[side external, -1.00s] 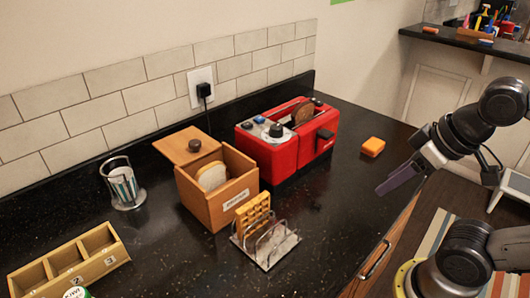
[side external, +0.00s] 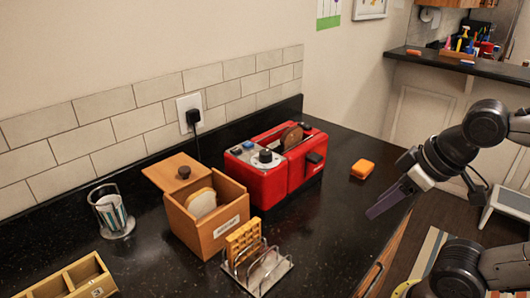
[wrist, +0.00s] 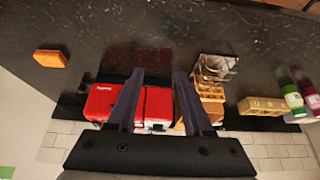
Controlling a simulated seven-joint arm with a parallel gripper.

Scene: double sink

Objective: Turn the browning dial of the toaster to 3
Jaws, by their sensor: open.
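The red toaster (side external: 285,165) stands on the black counter near the tiled wall, with a brown slice of bread in its top slot. Its dial (side external: 266,157) is a black knob on a pale round plate at the left end; the setting is too small to read. My gripper (side external: 375,212) is over the front right edge of the counter, apart from the toaster. In the wrist view, my gripper (wrist: 158,76) is open and empty, its two dark fingers spread. The toaster (wrist: 158,103) shows beyond and between them there; the dial cannot be made out.
A wooden bread box (side external: 219,228) with its lid set aside and a toast rack (side external: 262,270) with waffles stand left of the toaster. An orange sponge-like block (side external: 362,170) lies to its right. A metal holder (side external: 112,212) and wooden compartment box (side external: 72,283) are farther left. Counter before the toaster is clear.

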